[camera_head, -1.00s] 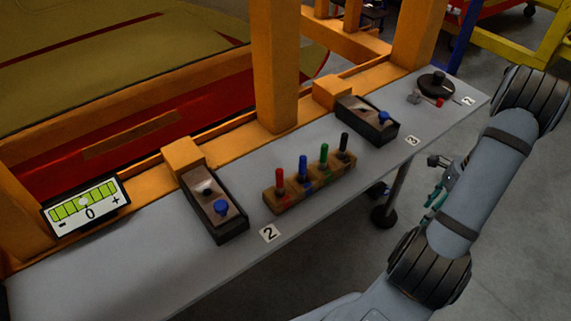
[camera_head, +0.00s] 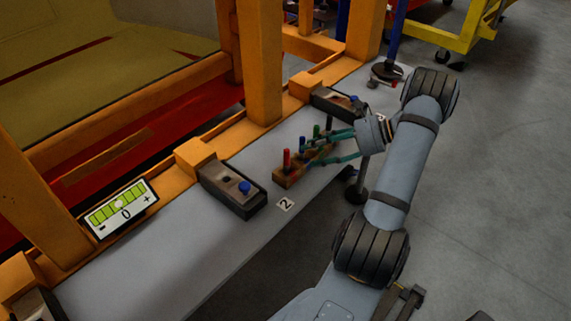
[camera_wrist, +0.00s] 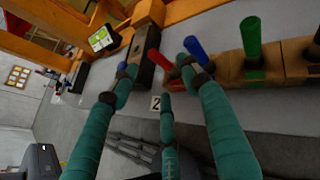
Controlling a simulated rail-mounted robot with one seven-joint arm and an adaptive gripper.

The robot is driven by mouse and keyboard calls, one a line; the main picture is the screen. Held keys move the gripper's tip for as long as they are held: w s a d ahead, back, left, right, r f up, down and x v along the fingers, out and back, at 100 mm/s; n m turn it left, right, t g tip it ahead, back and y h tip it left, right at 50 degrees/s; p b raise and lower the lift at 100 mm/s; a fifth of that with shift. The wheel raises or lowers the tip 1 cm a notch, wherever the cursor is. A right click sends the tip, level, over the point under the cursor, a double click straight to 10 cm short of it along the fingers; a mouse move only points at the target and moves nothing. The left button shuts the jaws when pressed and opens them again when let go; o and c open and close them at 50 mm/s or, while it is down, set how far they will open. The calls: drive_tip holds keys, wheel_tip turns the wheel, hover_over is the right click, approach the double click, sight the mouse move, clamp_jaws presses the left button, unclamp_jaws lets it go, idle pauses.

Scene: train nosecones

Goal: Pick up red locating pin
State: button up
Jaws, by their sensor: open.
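The red locating pin (camera_head: 287,159) stands upright at the near-left end of a wooden block (camera_head: 290,180) on the grey table. In the wrist view the red pin (camera_wrist: 160,60) shows between the outer fingertips, beyond them, with no clear contact. My gripper (camera_head: 311,154) is open, its teal fingers reaching left over the block. In the wrist view my gripper (camera_wrist: 158,72) shows three spread fingers with nothing held. The blue pin (camera_wrist: 194,48) is close by the right fingertip. The green pin (camera_wrist: 250,36) stands further right.
The black pin (camera_head: 329,122) stands at the block's far end. An orange post (camera_head: 259,60) rises behind. The table front left is clear.

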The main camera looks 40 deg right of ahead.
sight(289, 158)
drive_tip(key=p+x, duration=0.1)
drive_tip(key=x, duration=0.2)
drive_tip(key=p+x, duration=0.2)
drive_tip(key=x, duration=0.2)
drive_tip(key=shift+s+a+f, duration=0.1)
drive_tip(key=shift+s+a, duration=0.05)
drive_tip(key=shift+a, duration=0.15)
drive_tip(key=shift+a+f, duration=0.1)
drive_tip(key=shift+f, duration=0.15)
drive_tip(key=c, duration=1.2)
clamp_jaws()
